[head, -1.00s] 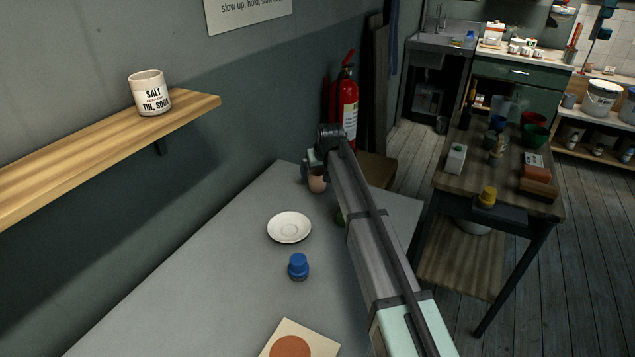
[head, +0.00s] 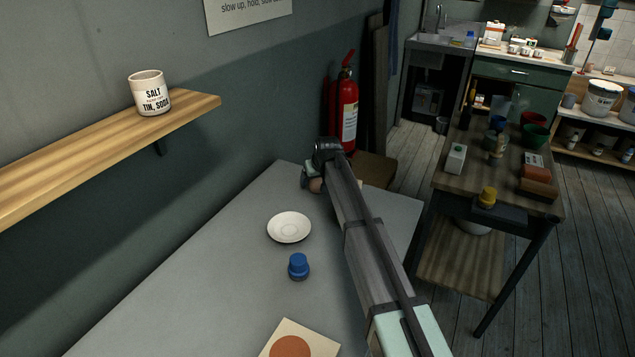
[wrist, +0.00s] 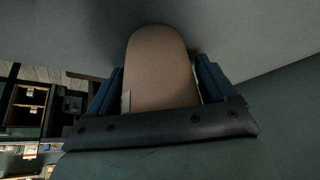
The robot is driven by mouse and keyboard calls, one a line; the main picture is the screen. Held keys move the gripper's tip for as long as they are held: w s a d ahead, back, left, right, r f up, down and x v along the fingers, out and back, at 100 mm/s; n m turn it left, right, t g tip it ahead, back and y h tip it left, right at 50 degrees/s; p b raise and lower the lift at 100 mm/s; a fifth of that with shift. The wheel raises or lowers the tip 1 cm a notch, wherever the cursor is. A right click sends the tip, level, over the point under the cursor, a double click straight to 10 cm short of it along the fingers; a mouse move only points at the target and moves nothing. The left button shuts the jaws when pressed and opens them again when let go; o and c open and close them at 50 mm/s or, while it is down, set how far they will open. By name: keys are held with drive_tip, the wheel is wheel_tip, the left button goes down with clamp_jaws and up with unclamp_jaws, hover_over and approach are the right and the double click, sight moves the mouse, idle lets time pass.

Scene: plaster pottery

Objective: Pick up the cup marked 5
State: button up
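A tan, smooth-sided rounded thing, perhaps the cup (head: 315,186), stands at the far end of the grey table, mostly hidden under my gripper (head: 311,176). In the wrist view the tan thing (wrist: 160,65) fills the space between my gripper's two blue fingers (wrist: 160,88). A finger lies close along each side of it. I cannot tell whether they press on it. No number shows on it in either view.
A wooden shelf (head: 100,147) on the wall bears a lettered mug (head: 149,93). A fire extinguisher (head: 346,105) stands beyond the table.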

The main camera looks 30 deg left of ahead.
drive_tip(key=c, duration=0.8)
